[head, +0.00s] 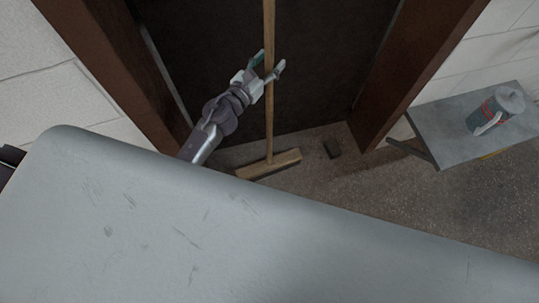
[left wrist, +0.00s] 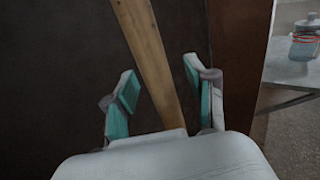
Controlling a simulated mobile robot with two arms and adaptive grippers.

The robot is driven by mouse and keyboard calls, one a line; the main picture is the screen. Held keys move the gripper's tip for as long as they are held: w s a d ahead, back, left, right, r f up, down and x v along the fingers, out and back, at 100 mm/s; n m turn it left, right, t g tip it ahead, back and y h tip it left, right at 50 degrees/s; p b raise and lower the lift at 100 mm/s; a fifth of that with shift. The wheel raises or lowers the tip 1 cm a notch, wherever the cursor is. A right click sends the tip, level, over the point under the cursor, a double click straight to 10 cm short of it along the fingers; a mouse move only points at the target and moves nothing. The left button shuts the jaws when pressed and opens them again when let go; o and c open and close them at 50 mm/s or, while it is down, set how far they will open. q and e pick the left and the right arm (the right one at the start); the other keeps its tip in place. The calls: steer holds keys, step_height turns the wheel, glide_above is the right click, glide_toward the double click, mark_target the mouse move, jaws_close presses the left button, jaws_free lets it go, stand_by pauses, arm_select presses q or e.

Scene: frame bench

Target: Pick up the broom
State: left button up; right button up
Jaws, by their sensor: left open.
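The broom stands upright in a dark doorway, its wooden handle (head: 269,110) rising out of the top of the head view. Its wooden head (head: 268,164) rests on the floor. My left gripper (head: 268,67) is open, with one finger on each side of the handle. In the left wrist view the handle (left wrist: 150,60) runs between the two teal-padded fingers (left wrist: 160,95), and gaps show on both sides. My right gripper is not in view.
Brown door posts (head: 112,75) flank the doorway. A grey side table (head: 455,145) at right holds a grey-and-red canister (head: 497,110). A wide grey surface (head: 150,230) fills the foreground.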

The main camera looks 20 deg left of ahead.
arm_select(q)
steer(key=shift+w, duration=0.15)
jaws_close()
steer(key=shift+r, duration=0.15)
stand_by(0.4)
steer(key=shift+r, duration=0.1)
